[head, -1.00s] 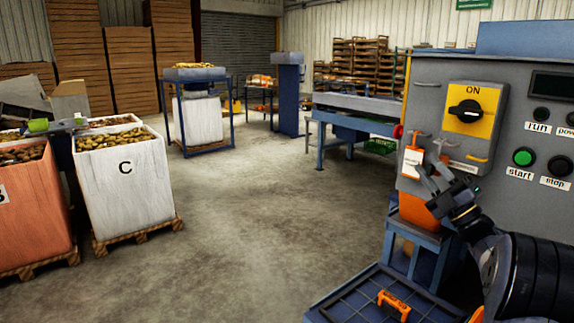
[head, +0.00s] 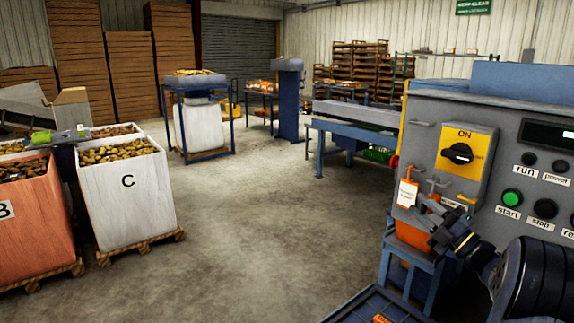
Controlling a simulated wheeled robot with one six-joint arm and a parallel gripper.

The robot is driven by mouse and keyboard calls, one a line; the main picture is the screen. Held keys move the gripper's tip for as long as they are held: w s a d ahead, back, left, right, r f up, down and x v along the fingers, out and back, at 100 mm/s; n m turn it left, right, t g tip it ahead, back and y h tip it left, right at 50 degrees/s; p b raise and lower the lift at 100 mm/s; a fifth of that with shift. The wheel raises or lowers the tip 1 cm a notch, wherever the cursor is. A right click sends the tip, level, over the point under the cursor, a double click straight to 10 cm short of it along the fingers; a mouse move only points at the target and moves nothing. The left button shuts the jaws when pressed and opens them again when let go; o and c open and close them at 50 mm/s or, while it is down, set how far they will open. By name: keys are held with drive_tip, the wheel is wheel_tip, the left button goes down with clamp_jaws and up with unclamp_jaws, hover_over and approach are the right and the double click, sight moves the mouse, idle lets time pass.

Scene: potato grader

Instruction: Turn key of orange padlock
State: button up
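An orange tag with a white label (head: 407,193) hangs from a hook at the left of the grey control panel. I cannot make out a padlock body or a key with certainty. A small orange piece (head: 381,319) on the blue tray is cut off by the bottom edge and could be the padlock. My gripper (head: 428,218) is in front of the panel's lower left, just right of and below the hanging tag. Its fingers are small and dark here, and I cannot tell their gap or any contact.
The grey panel (head: 487,122) carries a black rotary switch (head: 458,153) on a yellow plate marked ON, and start and stop buttons. An orange bin (head: 413,236) sits below my gripper. A blue tray (head: 352,308) is at the bottom. Open floor lies left, towards crate C (head: 128,205).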

drive_tip(key=shift+r+g+h+p, duration=0.25)
drive_tip(key=shift+g+h+p, duration=0.45)
drive_tip(key=shift+p, duration=2.6)
drive_tip(key=shift+f+g+p, duration=0.25)
drive_tip(key=shift+g+p, duration=0.15)
drive_tip(key=shift+p, duration=0.5)
drive_tip(key=shift+r, duration=0.1)
